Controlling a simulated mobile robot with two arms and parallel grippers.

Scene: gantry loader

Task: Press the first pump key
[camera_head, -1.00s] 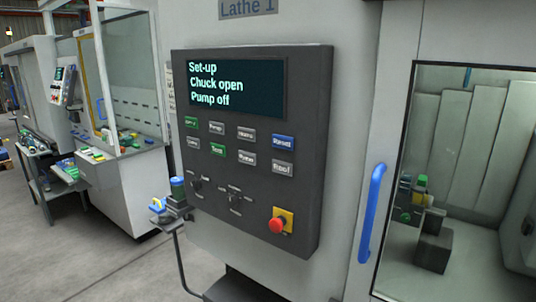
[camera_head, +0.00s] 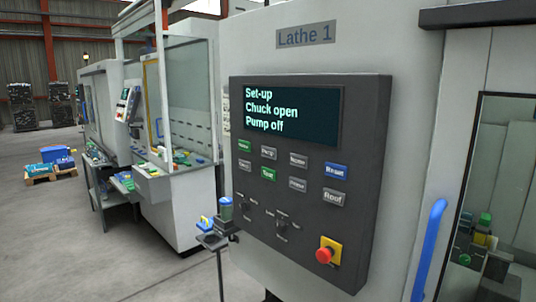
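The dark control panel (camera_head: 357,165) is on the front of the machine labelled Lathe 1. Its screen (camera_head: 293,115) reads "Set-up", "Chuck open", "Pump off". Below the screen are two rows of keys. A grey key in the top row, second from the left, seems to read "Pump" (camera_head: 268,152). The other grey keys are too small to read surely, so I cannot tell whether another one is also a pump key. Neither of my grippers is in view, and nothing touches the panel.
A red emergency knob (camera_head: 324,255) on a yellow plate is at the panel's lower right, with small dark knobs to its left. A blue door handle (camera_head: 428,250) is at the right. A small stand (camera_head: 212,241) with blue items is left of the panel. Open floor lies at the left.

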